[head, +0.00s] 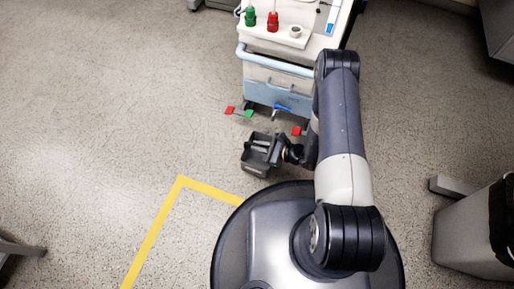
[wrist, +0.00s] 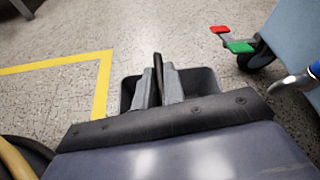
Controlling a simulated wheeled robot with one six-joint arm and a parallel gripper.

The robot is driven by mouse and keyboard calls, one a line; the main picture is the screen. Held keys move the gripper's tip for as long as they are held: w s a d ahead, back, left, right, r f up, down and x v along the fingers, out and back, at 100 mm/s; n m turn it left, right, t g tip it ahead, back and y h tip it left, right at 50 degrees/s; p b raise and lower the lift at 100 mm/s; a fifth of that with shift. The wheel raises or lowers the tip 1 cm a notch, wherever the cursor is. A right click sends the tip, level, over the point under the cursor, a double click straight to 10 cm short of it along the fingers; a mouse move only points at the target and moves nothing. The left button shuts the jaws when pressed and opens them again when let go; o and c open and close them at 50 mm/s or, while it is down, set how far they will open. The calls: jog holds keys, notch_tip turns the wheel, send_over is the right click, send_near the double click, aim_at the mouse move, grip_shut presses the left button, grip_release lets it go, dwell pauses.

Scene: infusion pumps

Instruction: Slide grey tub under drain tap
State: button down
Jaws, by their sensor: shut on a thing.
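The dark grey tub (head: 252,167) is on the floor in front of the cart, in the middle of the head view. My gripper (head: 264,146) is shut on its wall from the right. In the wrist view the two pale grey fingers (wrist: 159,82) pinch a dark upright wall of the tub (wrist: 204,79); my wrist housing hides the tub's near part. The drain tap (head: 282,108), with a blue handle, sticks out low on the cart front, beyond the tub and slightly to its right. Its metal spout (wrist: 290,82) shows at the right of the wrist view.
The cart (head: 275,80) has castors with red and green pedals (head: 239,111) near the floor. Yellow floor tape (head: 160,225) lies to the left of my base. A grey bin (head: 468,235) stands at the right. The floor left of the tub is clear.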

jog(key=w+f+b, duration=0.2)
jog(key=f, duration=0.1)
jog(key=w+d+f+b, duration=0.1)
jog(key=f, duration=0.1)
jog(key=shift+w+d+f+b, duration=0.1)
jog(key=shift+w+f+b, duration=0.1)
jog(key=shift+b, duration=0.15)
jog(key=w+d, duration=0.2)
jog(key=w, duration=0.4)
jog(key=shift+w+d, duration=0.25)
jog(key=shift+w, duration=0.05)
jog(key=shift+f, duration=0.3)
jog(key=c, duration=1.4)
grip_release()
jog(key=p+v, duration=0.4)
jog(key=v, duration=0.6)
jog(key=shift+d, duration=0.35)
jog(key=shift+s, duration=0.1)
